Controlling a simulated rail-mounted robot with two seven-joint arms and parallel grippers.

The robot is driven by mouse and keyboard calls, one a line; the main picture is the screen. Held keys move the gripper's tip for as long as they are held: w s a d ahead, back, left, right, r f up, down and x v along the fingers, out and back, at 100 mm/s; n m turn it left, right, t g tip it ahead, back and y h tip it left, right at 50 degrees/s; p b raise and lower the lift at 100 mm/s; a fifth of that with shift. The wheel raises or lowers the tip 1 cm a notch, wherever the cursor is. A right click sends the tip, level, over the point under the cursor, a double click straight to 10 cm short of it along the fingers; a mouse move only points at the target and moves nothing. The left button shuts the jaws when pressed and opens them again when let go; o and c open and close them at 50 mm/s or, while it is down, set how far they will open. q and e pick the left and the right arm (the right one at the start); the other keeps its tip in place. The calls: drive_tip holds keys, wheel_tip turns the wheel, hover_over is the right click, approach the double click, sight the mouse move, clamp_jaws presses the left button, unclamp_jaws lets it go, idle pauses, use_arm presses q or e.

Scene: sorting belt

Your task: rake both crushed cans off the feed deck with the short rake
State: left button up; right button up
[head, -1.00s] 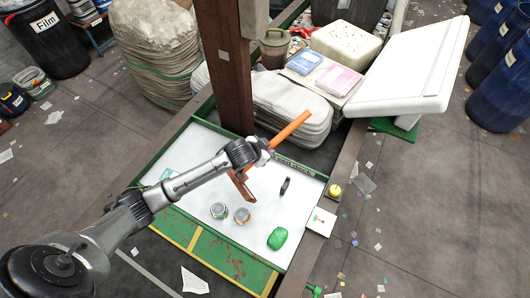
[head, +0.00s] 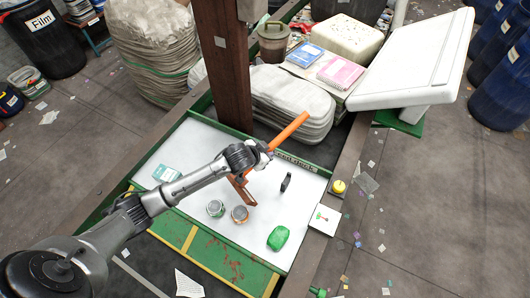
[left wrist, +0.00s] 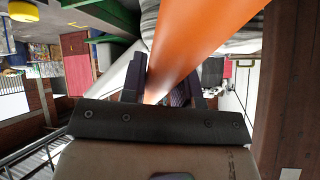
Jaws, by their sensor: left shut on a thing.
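My left gripper (head: 263,157) is shut on the short rake's orange handle (head: 289,130), above the white feed deck (head: 205,148). The handle also fills the upper middle of the left wrist view (left wrist: 205,40), between the jaws (left wrist: 165,92). The rake's reddish-brown head (head: 241,191) hangs down at the near side of the gripper. Two crushed cans stand close together on the deck: one greenish-grey (head: 216,208), one brownish (head: 239,214). The rake head is just beyond the brownish can; I cannot tell whether they touch. My right gripper is not in view.
A green crumpled lump (head: 279,238), a dark upright piece (head: 286,182) and a teal card (head: 166,173) are on the deck. A brown post (head: 222,65) rises at its far edge. A yellow button (head: 339,187) sits on the right rail.

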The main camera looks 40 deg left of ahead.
use_arm(q)
wheel_tip(320, 180, down, 2)
drive_tip(key=shift+f+b, duration=0.2)
drive_tip(key=shift+b, duration=0.7)
wheel_tip(320, 180, down, 4)
drive_tip(key=shift+r+b, duration=0.1)
drive_tip(key=shift+b, duration=0.45)
